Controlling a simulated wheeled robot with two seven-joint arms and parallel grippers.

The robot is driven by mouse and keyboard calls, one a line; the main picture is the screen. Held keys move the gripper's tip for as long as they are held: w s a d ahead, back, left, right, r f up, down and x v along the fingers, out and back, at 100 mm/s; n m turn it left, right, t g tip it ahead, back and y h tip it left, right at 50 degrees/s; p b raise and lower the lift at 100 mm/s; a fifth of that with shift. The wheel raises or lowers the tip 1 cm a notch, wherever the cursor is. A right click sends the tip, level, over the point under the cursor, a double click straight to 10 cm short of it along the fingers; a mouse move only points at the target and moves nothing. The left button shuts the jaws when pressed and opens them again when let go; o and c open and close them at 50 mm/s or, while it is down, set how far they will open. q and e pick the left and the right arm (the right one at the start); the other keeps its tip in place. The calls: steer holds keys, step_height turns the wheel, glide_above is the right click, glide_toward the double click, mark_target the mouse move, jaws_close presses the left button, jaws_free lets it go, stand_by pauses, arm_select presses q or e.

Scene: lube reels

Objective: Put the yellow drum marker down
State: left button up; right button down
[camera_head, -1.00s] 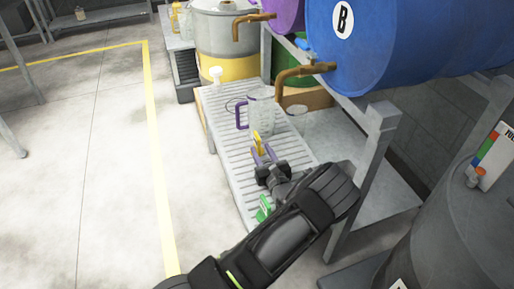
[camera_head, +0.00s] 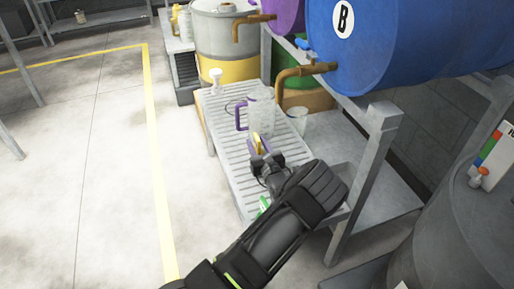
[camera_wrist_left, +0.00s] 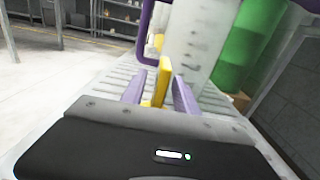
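The yellow drum marker (camera_head: 256,143) is a narrow upright piece over the slatted grey bench (camera_head: 222,125), just in front of the clear jug with the purple handle (camera_head: 262,112). It also shows in the left wrist view (camera_wrist_left: 162,82). My right gripper is not in view.
A clear cup (camera_head: 297,122) stands right of the jug, below the brass tap of the blue drum (camera_head: 400,40). A white pump bottle (camera_head: 215,80) is at the bench's far left. A green item (camera_head: 264,204) lies by my forearm. Open floor is left.

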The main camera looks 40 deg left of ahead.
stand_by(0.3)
arm_select(q)
jaws_close()
stand_by(0.5)
